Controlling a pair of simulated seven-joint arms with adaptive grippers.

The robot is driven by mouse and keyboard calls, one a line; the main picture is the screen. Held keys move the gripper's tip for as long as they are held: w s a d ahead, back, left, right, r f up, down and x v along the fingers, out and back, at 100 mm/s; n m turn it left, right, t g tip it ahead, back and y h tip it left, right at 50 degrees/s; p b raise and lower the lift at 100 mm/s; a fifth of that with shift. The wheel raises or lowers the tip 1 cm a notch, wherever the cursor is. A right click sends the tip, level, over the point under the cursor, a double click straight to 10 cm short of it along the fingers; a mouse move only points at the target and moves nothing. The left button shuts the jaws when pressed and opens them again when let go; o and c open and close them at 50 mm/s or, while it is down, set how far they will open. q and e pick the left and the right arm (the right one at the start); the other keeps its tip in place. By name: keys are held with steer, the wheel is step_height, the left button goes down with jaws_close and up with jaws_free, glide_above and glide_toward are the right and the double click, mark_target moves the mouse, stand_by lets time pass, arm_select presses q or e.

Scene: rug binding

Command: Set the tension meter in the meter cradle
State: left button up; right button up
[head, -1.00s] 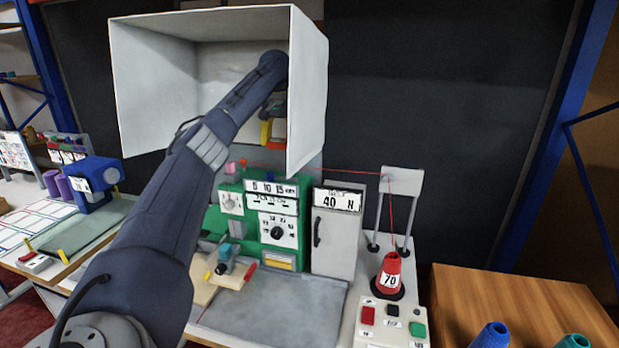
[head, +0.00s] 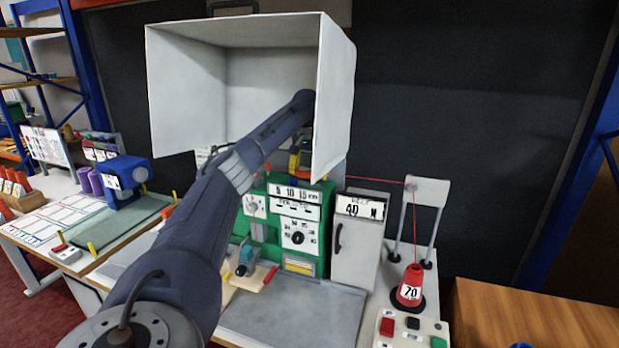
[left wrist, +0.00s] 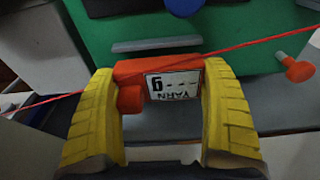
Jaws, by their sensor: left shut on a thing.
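In the head view the meter is mostly hidden by the gripper. I cannot make out the meter cradle with certainty. My right gripper is not in view.
The open white hood (head: 335,95) stands close around my left forearm. Below is the green machine (head: 318,240) with dials, beside a grey cabinet (head: 357,245). The red yarn runs right to a stand (head: 428,190) and a red cone weight (head: 411,285). The grey mat (head: 290,318) is mostly clear.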

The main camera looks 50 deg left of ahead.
mark_target(308, 172)
arm_select(q)
steer(key=shift+f, duration=0.9)
steer(key=o, duration=1.3)
steer(key=shift+f, duration=0.1)
steer(key=r, duration=0.8)
steer(key=s+r, duration=0.1)
steer(key=r, duration=0.3)
steer(key=shift+s+d+r, duration=0.1)
steer(key=shift+d, duration=0.3)
